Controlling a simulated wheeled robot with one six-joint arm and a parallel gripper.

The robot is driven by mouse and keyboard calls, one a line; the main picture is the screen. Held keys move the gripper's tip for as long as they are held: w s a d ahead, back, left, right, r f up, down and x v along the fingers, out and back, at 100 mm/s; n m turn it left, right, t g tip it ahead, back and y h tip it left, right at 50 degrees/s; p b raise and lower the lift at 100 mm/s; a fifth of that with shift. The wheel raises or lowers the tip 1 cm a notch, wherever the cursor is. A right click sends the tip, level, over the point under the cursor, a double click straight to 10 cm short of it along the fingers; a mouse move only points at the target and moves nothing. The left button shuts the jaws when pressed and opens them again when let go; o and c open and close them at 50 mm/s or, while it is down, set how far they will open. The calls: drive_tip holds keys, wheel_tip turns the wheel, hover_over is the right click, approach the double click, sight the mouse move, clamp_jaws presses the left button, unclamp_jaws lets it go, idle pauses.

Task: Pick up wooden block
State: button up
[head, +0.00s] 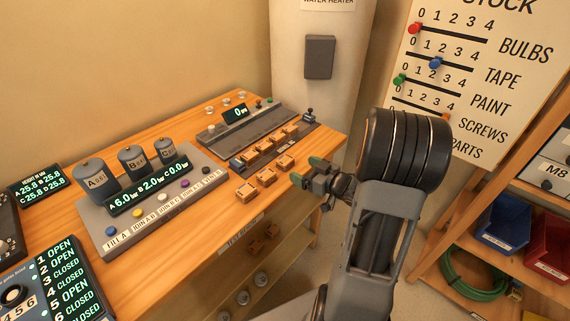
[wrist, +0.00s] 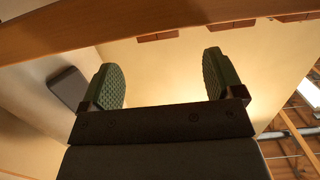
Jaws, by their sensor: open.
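Several orange wooden blocks are on the bench in the head view. Three lie in a row near the front edge: a left one (head: 246,192), a middle one (head: 267,177) and a right one (head: 286,162). More blocks sit in a line on a dark rail behind them. Which block is meant cannot be told. My gripper (head: 308,171) is open and empty, with green pads, just right of the front row near the bench edge. In the wrist view the open fingers (wrist: 164,80) have nothing between them; reddish-brown block-like shapes (wrist: 157,36) show along a wooden edge.
The wooden bench (head: 225,235) also carries a grey console (head: 150,200) with canisters and buttons, and a display unit (head: 240,115) behind the blocks. A small joystick (head: 310,115) stands near the far right corner. A shelf with blue bin (head: 503,225) and red bin (head: 548,245) is right.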

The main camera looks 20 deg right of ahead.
sight(290, 162)
drive_tip(key=shift+x, duration=4.3)
drive_tip(key=shift+r, duration=0.1)
drive_tip(key=shift+d, duration=0.1)
drive_tip(key=c, duration=1)
